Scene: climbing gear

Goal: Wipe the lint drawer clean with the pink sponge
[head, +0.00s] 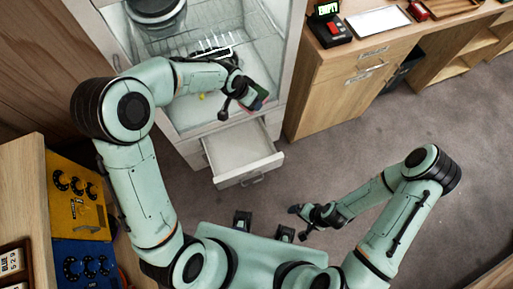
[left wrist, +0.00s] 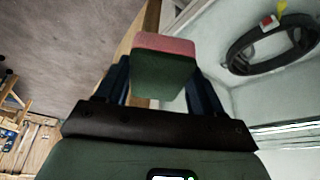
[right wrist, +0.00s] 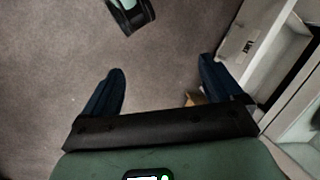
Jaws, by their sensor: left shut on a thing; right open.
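The lint drawer (head: 240,150) is pulled out low on the white cabinet, and its pale inside looks empty from above. My left gripper (head: 243,104) is in front of the cabinet, above the drawer's back end. It is shut on the sponge (left wrist: 165,68), which has a pink layer and a dark green layer and sits between the fingers in the left wrist view. In the head view the sponge (head: 260,98) shows only partly. My right gripper (head: 308,214) is open and empty, low over the floor to the right of the drawer; its parted fingers show in the right wrist view (right wrist: 160,90).
The white cabinet (head: 292,60) stands open above the drawer, with a wire rack and a dark ring-shaped thing (left wrist: 270,45) inside. A wooden counter (head: 335,65) is to its right. A yellow and blue panel (head: 78,200) is at left. Grey floor (head: 330,165) is clear around the drawer.

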